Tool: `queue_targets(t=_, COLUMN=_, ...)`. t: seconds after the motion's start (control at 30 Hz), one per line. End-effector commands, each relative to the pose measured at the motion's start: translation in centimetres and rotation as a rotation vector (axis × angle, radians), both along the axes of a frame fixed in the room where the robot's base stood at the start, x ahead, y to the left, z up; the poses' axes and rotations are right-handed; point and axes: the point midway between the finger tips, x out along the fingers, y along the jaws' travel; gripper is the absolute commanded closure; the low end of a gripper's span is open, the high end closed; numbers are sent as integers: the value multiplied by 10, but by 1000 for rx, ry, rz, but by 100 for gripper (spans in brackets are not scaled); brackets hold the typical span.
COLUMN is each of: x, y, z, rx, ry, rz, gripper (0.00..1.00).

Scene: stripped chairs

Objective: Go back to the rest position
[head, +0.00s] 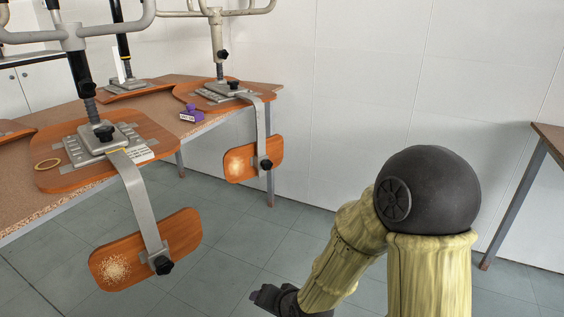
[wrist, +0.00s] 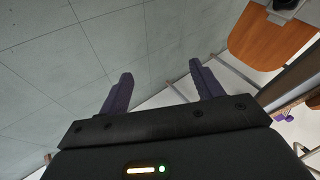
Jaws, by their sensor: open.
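My gripper (wrist: 162,90) is open in the wrist view. Its two dark fingers stand apart with nothing between them, and the tiled floor and pale wall show beyond. In the head view my arm is folded at the lower right, and a dark part of its end (head: 275,299) shows low over the floor at the bottom edge. The fingertips cannot be made out there. The gripper is apart from the table and the chair parts.
A table (head: 60,207) at the left bears upturned stripped chairs with wooden seats (head: 160,140). Their wooden backrests (head: 185,232) and (head: 235,162) hang past its edge. Another table (head: 548,135) stands right. Floor between is clear.

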Motion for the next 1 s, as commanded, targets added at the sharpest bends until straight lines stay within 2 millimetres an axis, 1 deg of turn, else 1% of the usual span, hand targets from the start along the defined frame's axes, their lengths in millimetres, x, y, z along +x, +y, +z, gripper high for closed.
queue_targets(t=0.03, x=0, y=-20, z=21, rx=-79, ry=0, rz=16, gripper=34)
queue_targets(t=0.13, x=-7, y=-60, z=43, rx=-230, ry=33, rz=60, gripper=34)
queue_targets(t=0.2, x=-15, y=-87, z=60, rx=-319, ry=66, rz=90, gripper=34)
queue_targets(t=0.3, x=-29, y=-119, z=83, rx=-414, ry=118, rz=131, gripper=34)
queue_targets(t=0.4, x=-44, y=-144, z=104, rx=-476, ry=169, rz=167, gripper=34)
queue_targets(t=0.5, x=-60, y=-164, z=123, rx=-515, ry=216, rz=201, gripper=34)
queue_targets(t=0.63, x=-81, y=-183, z=147, rx=-544, ry=274, rz=246, gripper=34)
queue_targets(t=0.83, x=-81, y=-181, z=178, rx=-544, ry=277, rz=252, gripper=34)
queue_targets(t=1.0, x=-81, y=-181, z=212, rx=-544, ry=277, rz=251, gripper=34)
